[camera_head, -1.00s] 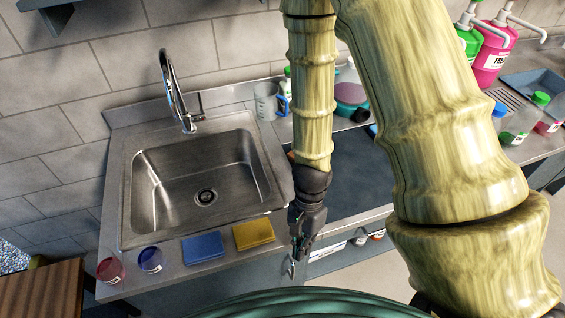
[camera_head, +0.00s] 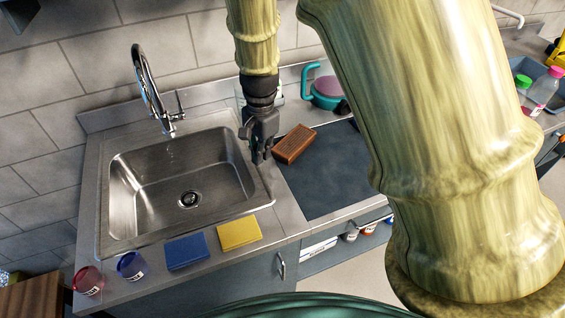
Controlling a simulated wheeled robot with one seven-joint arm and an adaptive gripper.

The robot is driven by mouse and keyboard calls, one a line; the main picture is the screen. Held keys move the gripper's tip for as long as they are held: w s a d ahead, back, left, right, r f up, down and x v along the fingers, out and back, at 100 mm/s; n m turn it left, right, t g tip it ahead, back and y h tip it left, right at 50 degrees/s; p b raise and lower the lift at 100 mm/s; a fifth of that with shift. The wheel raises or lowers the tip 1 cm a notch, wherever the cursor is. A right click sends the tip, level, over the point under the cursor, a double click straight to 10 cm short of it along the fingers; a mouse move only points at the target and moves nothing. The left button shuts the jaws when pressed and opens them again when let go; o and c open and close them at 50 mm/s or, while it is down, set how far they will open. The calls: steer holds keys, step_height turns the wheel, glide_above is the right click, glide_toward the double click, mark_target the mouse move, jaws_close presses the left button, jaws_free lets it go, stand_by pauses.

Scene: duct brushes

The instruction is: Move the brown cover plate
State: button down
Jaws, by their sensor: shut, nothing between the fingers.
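The brown cover plate (camera_head: 293,143) looks like a thick brown slab with a rectangular outline. It lies at an angle on the dark mat (camera_head: 340,178), near the mat's back left corner. My gripper (camera_head: 260,157) points down just left of the plate, by the right rim of the sink. It is shut and empty. A small gap shows between the fingers and the plate in this view. How high the fingertips are above the counter is hard to tell.
The steel sink (camera_head: 190,199) with its tap (camera_head: 152,85) is to the left. A blue sponge (camera_head: 187,251), a yellow sponge (camera_head: 239,232) and two small jars line the front edge. A teal-and-pink pot (camera_head: 327,92) stands behind the mat. The mat's middle is clear.

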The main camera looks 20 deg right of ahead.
mark_target(278, 163)
steer(key=shift+h, duration=0.3)
steer(key=f, duration=0.2)
steer(key=w+f+p, duration=0.1)
steer(key=f, duration=0.2)
steer(key=w+f+p, duration=0.1)
steer(key=f, duration=0.2)
steer(key=shift+w+d+f, duration=0.15)
steer(key=shift+w+d, duration=0.05)
steer(key=shift+d, duration=0.15)
steer(key=shift+w+d+p, duration=0.3)
steer(key=shift+d, duration=0.25)
steer(key=shift+w+d+p, duration=0.25)
steer(key=shift+d, duration=0.25)
steer(key=shift+w+d, duration=0.35)
steer(key=shift+d, duration=0.35)
steer(key=shift+d, duration=0.15)
steer(key=shift+w+d+p, duration=0.2)
steer(key=shift+w+d, duration=0.15)
steer(key=shift+d, duration=0.25)
steer(key=shift+w+d+p, duration=0.2)
steer(key=shift+w+d, duration=0.1)
steer(key=shift+d, duration=0.3)
steer(key=shift+a, duration=0.15)
